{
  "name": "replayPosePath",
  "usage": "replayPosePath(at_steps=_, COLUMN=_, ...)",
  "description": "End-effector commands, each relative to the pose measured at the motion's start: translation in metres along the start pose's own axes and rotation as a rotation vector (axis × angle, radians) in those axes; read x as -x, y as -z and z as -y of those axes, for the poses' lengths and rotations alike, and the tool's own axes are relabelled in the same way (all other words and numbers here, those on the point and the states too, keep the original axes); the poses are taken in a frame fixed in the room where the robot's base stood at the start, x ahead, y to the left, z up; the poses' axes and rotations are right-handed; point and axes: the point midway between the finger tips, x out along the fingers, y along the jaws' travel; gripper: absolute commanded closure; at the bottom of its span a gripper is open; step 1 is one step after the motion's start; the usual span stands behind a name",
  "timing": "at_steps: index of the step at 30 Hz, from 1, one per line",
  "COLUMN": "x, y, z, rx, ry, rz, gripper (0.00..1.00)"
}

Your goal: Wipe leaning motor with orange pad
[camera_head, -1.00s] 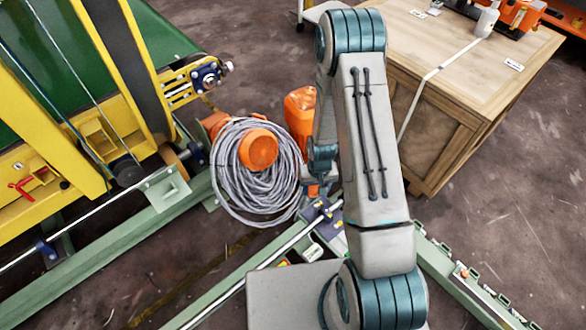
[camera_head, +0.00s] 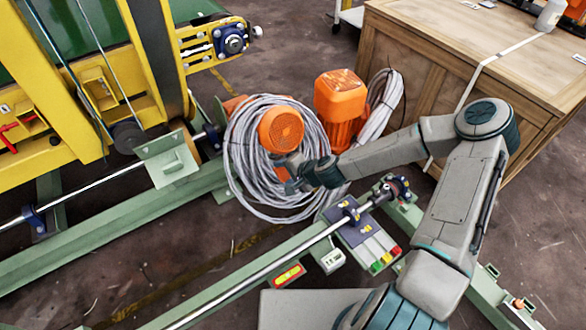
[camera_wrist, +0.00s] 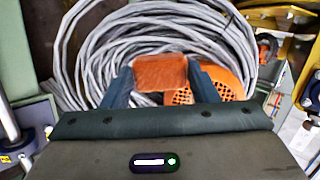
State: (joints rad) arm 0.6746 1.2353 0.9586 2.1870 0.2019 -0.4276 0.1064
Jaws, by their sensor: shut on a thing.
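My gripper (camera_wrist: 160,80) is shut on the orange pad (camera_wrist: 160,73), which lies between its two fingers. I cannot tell whether pad and motor touch. A second orange motor (camera_head: 340,97) stands slightly tilted behind and right of it. I cannot tell which is the one called leaning.
A thick grey cable coil (camera_head: 243,165) surrounds the grilled motor, close to my gripper. A green rail frame (camera_head: 235,290) with a shiny rod runs in front. A yellow machine (camera_head: 70,110) is at left, and a wooden crate (camera_head: 415,65) at back right.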

Motion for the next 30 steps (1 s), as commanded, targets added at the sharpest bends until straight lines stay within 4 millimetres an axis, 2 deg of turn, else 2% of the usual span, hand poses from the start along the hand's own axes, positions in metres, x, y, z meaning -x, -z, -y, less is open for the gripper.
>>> replayPosePath(at_steps=1, x=-0.01, y=0.008, z=-0.004, rx=-0.036, ry=0.044, rz=-0.037, gripper=0.65)
replayPosePath(at_steps=2, x=-0.01, y=0.013, z=0.0, rx=-0.052, ry=0.067, rz=-0.059, gripper=0.65)
replayPosePath(at_steps=9, x=0.0, y=0.044, z=0.024, rx=-0.137, ry=0.186, rz=-0.191, gripper=0.65)
replayPosePath(at_steps=13, x=0.004, y=0.051, z=0.03, rx=-0.153, ry=0.208, rz=-0.219, gripper=0.65)
replayPosePath(at_steps=17, x=-0.001, y=0.054, z=0.032, rx=-0.156, ry=0.211, rz=-0.224, gripper=0.65)
replayPosePath(at_steps=30, x=-0.042, y=0.063, z=0.04, rx=-0.153, ry=0.211, rz=-0.222, gripper=0.65)
